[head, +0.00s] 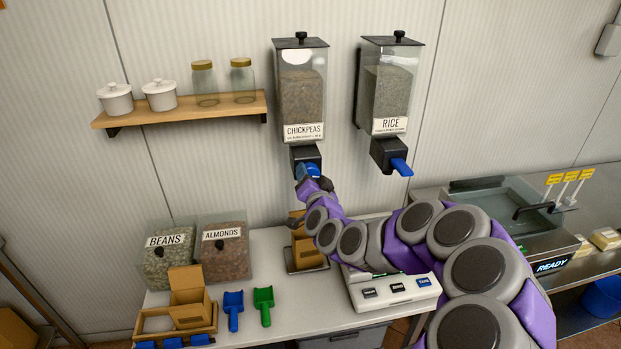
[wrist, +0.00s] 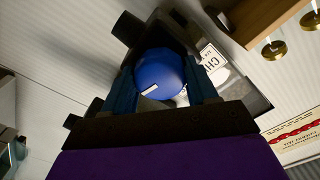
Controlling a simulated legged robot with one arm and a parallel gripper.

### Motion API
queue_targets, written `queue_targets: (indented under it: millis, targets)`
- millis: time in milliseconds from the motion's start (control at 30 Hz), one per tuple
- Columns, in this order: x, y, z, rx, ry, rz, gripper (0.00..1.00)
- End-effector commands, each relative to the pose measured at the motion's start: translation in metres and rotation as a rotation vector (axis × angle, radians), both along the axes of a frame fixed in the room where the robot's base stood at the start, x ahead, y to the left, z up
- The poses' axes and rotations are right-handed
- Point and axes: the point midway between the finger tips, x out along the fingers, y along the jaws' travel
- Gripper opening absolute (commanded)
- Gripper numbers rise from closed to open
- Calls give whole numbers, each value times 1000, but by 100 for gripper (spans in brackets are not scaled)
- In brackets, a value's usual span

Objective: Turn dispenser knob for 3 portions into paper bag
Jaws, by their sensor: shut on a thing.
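The chickpeas dispenser (head: 302,98) hangs on the wall with a black outlet and a blue knob (wrist: 160,76). My gripper (head: 308,177) is at that outlet, and in the wrist view the blue knob sits between my two fingers (wrist: 163,92), shut on it. A white mark shows on the knob's face. A brown paper bag (head: 308,252) stands on a small tray on the counter below the chickpeas outlet. My arm hides part of the bag, and its inside is not visible.
The rice dispenser (head: 387,95) with its blue knob (head: 401,167) hangs to the right. A white scale (head: 393,291) sits under my arm. Beans (head: 168,262) and almonds (head: 224,258) bins, a blue scoop (head: 233,309) and a green scoop (head: 264,304) are at left. A shelf (head: 180,111) holds jars.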

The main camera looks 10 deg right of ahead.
Motion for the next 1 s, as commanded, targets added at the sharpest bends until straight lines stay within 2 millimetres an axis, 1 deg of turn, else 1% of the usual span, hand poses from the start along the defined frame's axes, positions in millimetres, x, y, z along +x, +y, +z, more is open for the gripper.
queue_targets:
  millis: [33,300,333,567,1000]
  targets:
    - [0,1,-5,4,11,3,27]
    - [0,1,-5,3,12,2,27]
    - [0,1,-5,3,12,2,60]
    - [-1,0,-2,1,5,0,82]
    - [-4,1,0,0,0,0,82]
